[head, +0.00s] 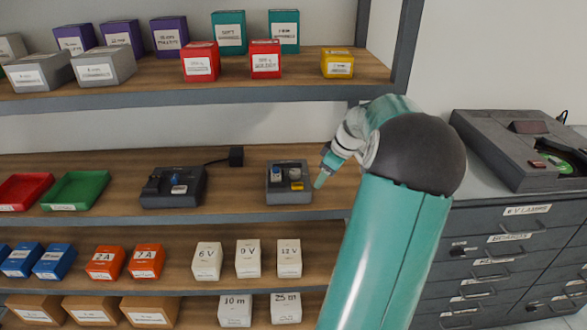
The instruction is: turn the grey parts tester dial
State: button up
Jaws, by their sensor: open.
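A small grey box (289,197), which looks like the parts tester, sits on the middle shelf. It has a small round pale-and-blue part on its top left, possibly the dial (278,171), and a yellow part at its front right. The markings are too small to read. My gripper (320,182) is just right of this box, pointing down and left, open and seemingly apart from it. The fingertips are small in the picture, and my arm hides the shelf's right end.
Red (22,190) and green (75,190) trays lie further left. The upper shelf edge (180,94) runs above. A grey drawer cabinet (480,240) with a large machine (520,150) stands right.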

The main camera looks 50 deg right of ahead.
aim_at(295, 171)
jog(key=w, duration=0.3)
jog(key=w+a, duration=0.1)
jog(key=w, duration=0.5)
jog(key=shift+w+a, duration=0.15)
jog(key=shift+f, duration=0.55)
jog(key=shift+c, duration=0.2)
jog(key=c, duration=0.9)
